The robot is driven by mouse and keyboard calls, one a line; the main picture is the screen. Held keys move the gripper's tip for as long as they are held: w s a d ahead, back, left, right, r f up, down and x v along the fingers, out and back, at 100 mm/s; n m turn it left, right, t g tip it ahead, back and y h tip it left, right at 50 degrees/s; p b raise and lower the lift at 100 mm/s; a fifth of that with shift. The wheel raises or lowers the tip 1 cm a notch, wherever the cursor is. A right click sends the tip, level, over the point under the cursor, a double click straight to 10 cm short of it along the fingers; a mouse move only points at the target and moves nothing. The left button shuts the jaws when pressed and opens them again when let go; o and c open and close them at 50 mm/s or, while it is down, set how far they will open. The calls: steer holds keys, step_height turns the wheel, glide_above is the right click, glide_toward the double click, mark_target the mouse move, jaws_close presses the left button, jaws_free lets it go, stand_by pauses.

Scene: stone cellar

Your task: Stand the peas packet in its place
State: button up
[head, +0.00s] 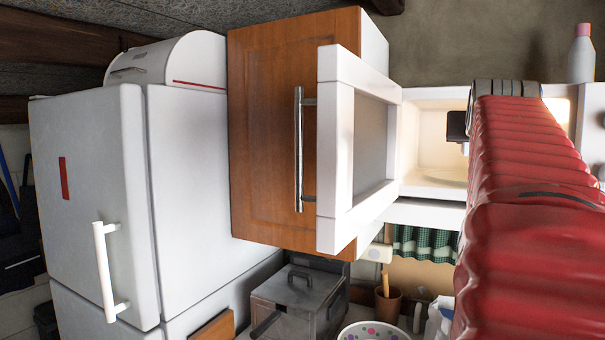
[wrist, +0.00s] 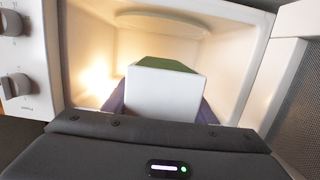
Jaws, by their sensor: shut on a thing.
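The peas packet (wrist: 165,92) shows in the wrist view as a box with a white end and a green side. My gripper (wrist: 160,105) is shut on it, with a dark finger on each side. The packet is inside the lit opening of the white microwave (wrist: 237,65), whose round plate (wrist: 162,22) lies beyond it at the top of that view. In the head view, a dark part of my gripper (head: 458,126) shows inside the microwave (head: 432,213), above the plate (head: 440,178). The packet is hidden there, and I cannot tell whether it touches anything inside.
The microwave door (head: 341,150) stands open to the left, close to the brown cupboard door (head: 265,130). A white fridge (head: 95,190) carries a bread bin (head: 175,68). Below are a grey box (head: 295,300), a utensil pot (head: 388,306) and a dotted bowl (head: 372,333). A white bottle (head: 581,58) stands on top.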

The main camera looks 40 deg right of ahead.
steer(key=shift+s, duration=0.15)
steer(key=shift+w+d, duration=0.2)
steer(key=shift+d, duration=0.3)
steer(key=shift+x, duration=9.35)
steer(key=shift+f, duration=0.15)
steer(key=shift+f, duration=1.4)
steer(key=shift+d+f, duration=0.2)
steer(key=shift+f, duration=0.25)
steer(key=shift+f, duration=0.1)
steer(key=o, duration=1.3)
steer(key=shift+w, duration=0.1)
